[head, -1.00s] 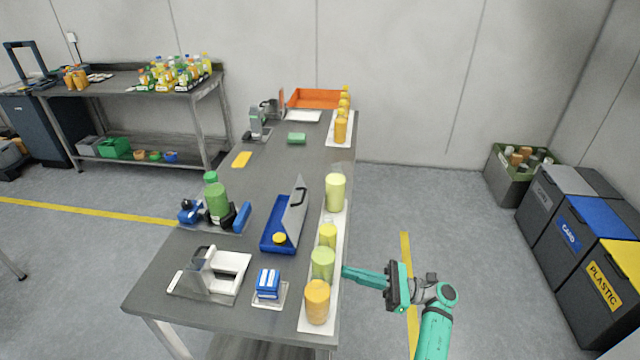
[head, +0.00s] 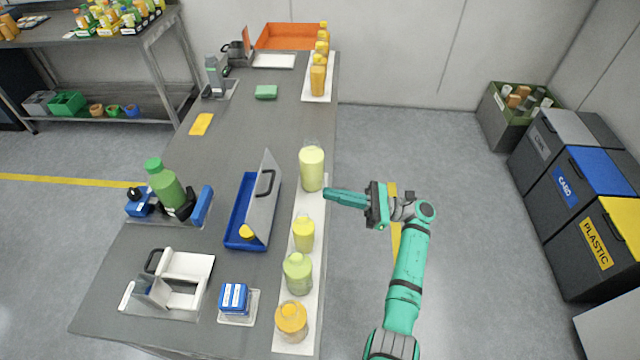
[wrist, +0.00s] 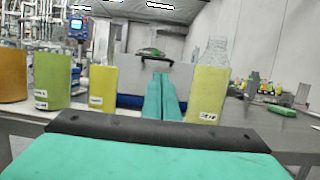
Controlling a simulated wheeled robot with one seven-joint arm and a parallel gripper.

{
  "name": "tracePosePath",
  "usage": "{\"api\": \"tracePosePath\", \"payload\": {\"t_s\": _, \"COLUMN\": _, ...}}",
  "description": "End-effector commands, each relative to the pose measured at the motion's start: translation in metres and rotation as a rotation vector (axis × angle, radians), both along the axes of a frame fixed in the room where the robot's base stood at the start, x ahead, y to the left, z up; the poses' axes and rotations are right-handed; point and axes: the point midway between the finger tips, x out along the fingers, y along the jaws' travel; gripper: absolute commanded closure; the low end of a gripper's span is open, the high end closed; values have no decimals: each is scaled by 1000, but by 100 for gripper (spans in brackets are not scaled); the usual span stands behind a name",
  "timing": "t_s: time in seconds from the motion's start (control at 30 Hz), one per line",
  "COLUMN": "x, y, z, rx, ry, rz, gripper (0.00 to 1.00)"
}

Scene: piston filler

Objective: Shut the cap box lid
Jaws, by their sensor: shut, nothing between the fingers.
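The cap box (head: 232,226) is a blue tray on the table with its grey lid (head: 262,196) standing open, nearly upright, on its right side. A black handle (head: 265,182) is on the lid, and a yellow cap (head: 246,232) shows at the box's front end. My gripper (head: 328,193) is shut and empty, right of the bottle row, beside the tall pale yellow bottle. In the wrist view my gripper's fingers (wrist: 162,98) point at the lid (wrist: 145,79), which stands beyond the gap between two yellow bottles. Part of the lid is hidden behind the fingers.
A tall yellow bottle (head: 311,170), a small yellow bottle (head: 303,234), a green bottle (head: 298,273) and an orange one (head: 291,321) stand on a white strip between gripper and box. A green bottle in a fixture (head: 165,186) stands left of the box.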

Motion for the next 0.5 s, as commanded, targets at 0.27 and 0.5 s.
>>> {"api": "tracePosePath", "payload": {"t_s": 0.27, "x": -2, "y": 49, "z": 14, "rx": 0, "ry": -1, "rz": 5, "gripper": 100}}
{"api": "tracePosePath", "payload": {"t_s": 0.5, "x": -3, "y": 90, "z": 27, "rx": 1, "ry": -1, "rz": 3, "gripper": 100}}
